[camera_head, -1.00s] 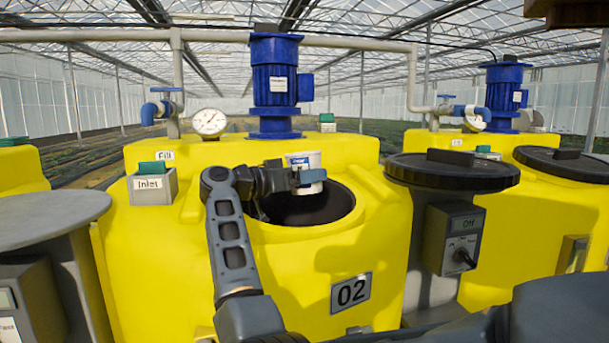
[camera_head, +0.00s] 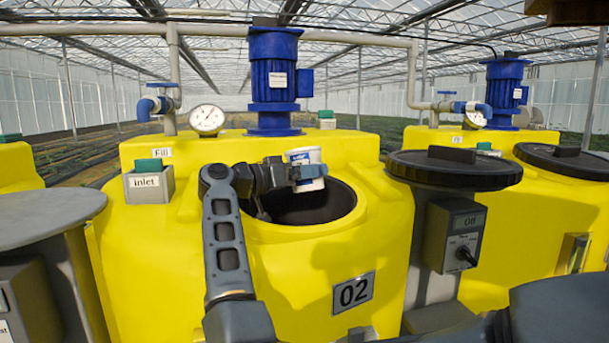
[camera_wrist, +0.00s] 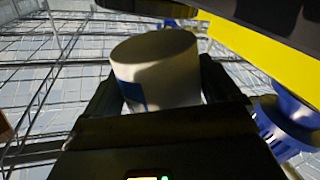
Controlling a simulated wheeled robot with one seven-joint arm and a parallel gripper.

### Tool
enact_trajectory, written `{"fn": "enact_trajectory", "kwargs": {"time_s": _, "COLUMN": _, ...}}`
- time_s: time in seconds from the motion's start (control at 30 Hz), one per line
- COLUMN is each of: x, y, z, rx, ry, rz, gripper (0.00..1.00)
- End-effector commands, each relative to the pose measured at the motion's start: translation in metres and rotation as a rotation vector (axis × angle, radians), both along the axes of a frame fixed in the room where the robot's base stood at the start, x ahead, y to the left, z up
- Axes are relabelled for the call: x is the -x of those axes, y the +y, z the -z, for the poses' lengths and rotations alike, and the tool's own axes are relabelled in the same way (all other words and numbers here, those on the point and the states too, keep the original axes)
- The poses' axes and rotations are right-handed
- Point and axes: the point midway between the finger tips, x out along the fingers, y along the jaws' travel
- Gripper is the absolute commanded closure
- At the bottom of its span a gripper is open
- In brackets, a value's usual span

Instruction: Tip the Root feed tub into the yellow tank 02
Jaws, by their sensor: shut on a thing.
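A small white tub (camera_head: 307,166) with a blue-marked label is held over the round open mouth of the yellow tank 02 (camera_head: 300,262). It is slightly tilted; its label is too small to read. My gripper (camera_head: 294,176) is shut on it, with the arm coming up in front of the tank from below. In the wrist view the white tub (camera_wrist: 158,68) sits between the two dark fingers of my gripper (camera_wrist: 160,95). The tub's contents are hidden. The inside of the tank mouth is dark.
A blue motor (camera_head: 274,80) stands behind the opening, with a pressure gauge (camera_head: 207,119) to its left. The inlet box (camera_head: 149,182) is left of my arm. A black lid (camera_head: 452,169) and a control box reading Off (camera_head: 455,236) are on the right.

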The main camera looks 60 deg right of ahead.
Motion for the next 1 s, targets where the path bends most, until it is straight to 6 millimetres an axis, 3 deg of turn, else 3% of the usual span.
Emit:
{"fn": "enact_trajectory", "kwargs": {"time_s": 0.03, "x": 0.003, "y": 0.007, "z": 0.0, "rx": -0.016, "ry": 0.029, "rz": 0.015, "gripper": 0.57}}
{"fn": "enact_trajectory", "kwargs": {"time_s": 0.27, "x": 0.001, "y": 0.001, "z": -0.002, "rx": -0.093, "ry": 0.145, "rz": 0.017, "gripper": 0.57}}
{"fn": "enact_trajectory", "kwargs": {"time_s": 1.0, "x": 0.004, "y": 0.015, "z": -0.001, "rx": -0.093, "ry": 0.148, "rz": 0.017, "gripper": 0.57}}
